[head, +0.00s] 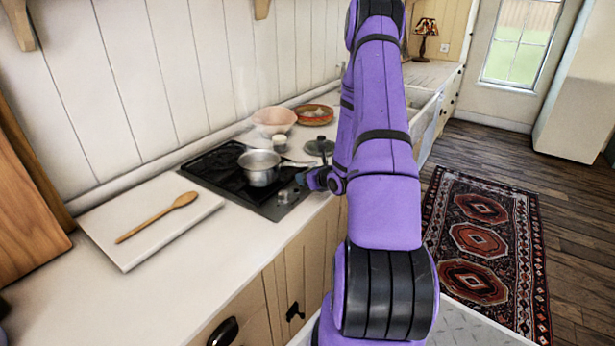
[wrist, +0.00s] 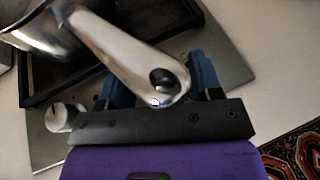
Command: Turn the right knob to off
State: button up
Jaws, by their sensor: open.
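The black cooktop (head: 225,183) is set in the counter, with a metal pot (head: 259,170) on it. One knob (head: 284,196) shows on its front strip; it also shows at left in the wrist view (wrist: 62,117). A second silver shape (head: 300,178), apparently the right knob, is close to my gripper (head: 316,180), partly covered. In the wrist view my gripper (wrist: 160,88) is open, with blue fingers apart. The pot's handle (wrist: 125,50) crosses the view between the fingers and hides what lies below. I cannot tell whether they touch the handle or the right knob.
A white board (head: 150,228) with a wooden spoon (head: 155,218) lies left of the cooktop. A dark lid (head: 319,147), a pink bowl (head: 274,117) and an orange dish (head: 314,115) stand behind. A patterned rug (head: 482,250) lies on the floor at right.

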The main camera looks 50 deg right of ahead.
jog(key=v, duration=1)
jog(key=shift+s, duration=0.2)
